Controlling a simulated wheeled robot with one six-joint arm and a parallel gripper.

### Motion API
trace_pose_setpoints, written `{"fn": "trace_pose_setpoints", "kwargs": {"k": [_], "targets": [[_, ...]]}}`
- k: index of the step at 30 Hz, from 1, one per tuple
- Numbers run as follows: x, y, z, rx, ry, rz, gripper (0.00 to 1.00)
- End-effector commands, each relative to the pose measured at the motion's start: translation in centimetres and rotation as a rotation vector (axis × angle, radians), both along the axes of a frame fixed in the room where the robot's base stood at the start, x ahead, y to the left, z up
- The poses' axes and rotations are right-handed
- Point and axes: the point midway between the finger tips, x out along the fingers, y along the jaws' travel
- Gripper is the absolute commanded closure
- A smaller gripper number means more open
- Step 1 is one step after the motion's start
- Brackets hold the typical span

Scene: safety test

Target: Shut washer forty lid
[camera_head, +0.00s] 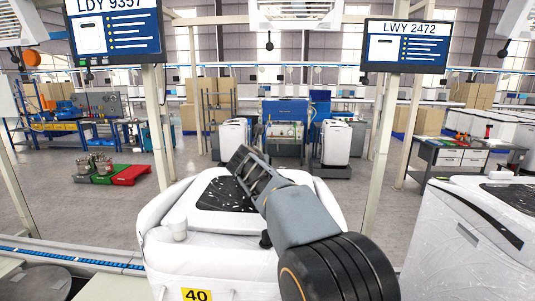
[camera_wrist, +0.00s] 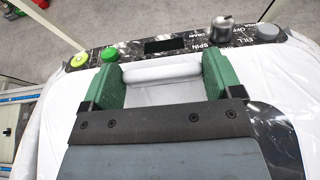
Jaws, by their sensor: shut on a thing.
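Washer forty (camera_head: 165,235) is a white top-loader with a yellow "40" label (camera_head: 197,295), in front of me in the head view. A dark glossy lid panel (camera_head: 215,195) shows on its top and looks about flat; its exact angle is unclear. My gripper (camera_head: 240,160) reaches over the lid from the lower right. In the wrist view, its green fingers (camera_wrist: 160,78) stand on both sides of a white bar (camera_wrist: 162,73) and are shut on it. Part of the dark lid (camera_wrist: 275,130) shows at right; my gripper body hides the rest.
The washer's control panel (camera_wrist: 165,45) lies beyond the fingers, with a green knob (camera_wrist: 109,54), a yellow-green knob (camera_wrist: 79,60) and grey knobs. Another white washer (camera_head: 455,245) stands at right. Posts (camera_head: 157,125) and hanging screens (camera_head: 405,45) frame the line.

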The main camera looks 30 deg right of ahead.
Motion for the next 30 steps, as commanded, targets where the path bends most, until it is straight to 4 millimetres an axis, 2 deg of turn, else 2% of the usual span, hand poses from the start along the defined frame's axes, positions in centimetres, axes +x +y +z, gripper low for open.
{"fn": "trace_pose_setpoints", "kwargs": {"k": [6,15,16,21,30], "targets": [[0.20,0.70,-0.67,0.010,0.020,0.012,0.58],[0.21,0.69,-0.80,0.012,0.021,0.011,0.58],[0.21,0.68,-0.81,0.012,0.022,0.011,0.14],[0.21,0.63,-0.75,0.011,0.020,0.010,0.00],[-0.24,0.88,-0.42,0.011,0.017,0.010,0.00]]}}
